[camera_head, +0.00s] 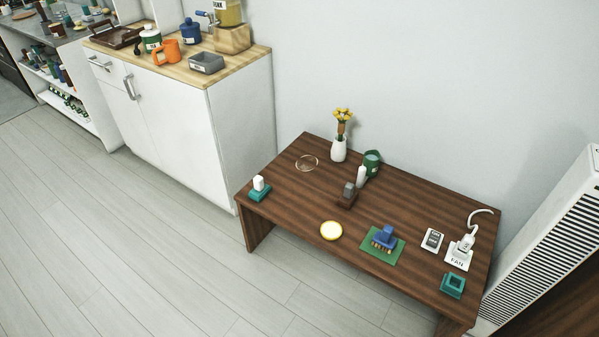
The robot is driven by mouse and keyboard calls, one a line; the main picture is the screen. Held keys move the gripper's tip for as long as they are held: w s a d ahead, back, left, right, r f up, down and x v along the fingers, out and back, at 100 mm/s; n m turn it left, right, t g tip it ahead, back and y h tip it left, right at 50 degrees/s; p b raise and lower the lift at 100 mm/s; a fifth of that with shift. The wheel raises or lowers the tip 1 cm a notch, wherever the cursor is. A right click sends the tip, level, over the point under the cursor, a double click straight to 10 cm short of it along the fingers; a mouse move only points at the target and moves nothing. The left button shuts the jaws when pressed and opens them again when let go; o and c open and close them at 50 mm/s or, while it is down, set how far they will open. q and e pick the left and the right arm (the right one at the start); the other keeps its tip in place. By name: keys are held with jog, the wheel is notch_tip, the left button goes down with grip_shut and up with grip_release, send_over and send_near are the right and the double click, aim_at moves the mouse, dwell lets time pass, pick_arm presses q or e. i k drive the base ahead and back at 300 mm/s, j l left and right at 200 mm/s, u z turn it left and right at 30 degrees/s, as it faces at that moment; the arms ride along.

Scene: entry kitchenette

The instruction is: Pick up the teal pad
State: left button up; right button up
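Two teal items are on the low dark wooden table (300,205). One is a small flat teal block (258,195) near the table's left corner, with a white piece (258,183) standing on it. The other is a teal square piece (452,286) near the right front corner, with a darker recessed-looking middle and nothing on it. From this view I cannot tell which one is the teal pad. Neither of my grippers is in view.
A tall white vented unit (545,245) stands right. Floor in front is clear.

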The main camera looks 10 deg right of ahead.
aim_at(261, 190)
jog(key=i+j+z, duration=0.85)
jog(key=j, duration=0.15)
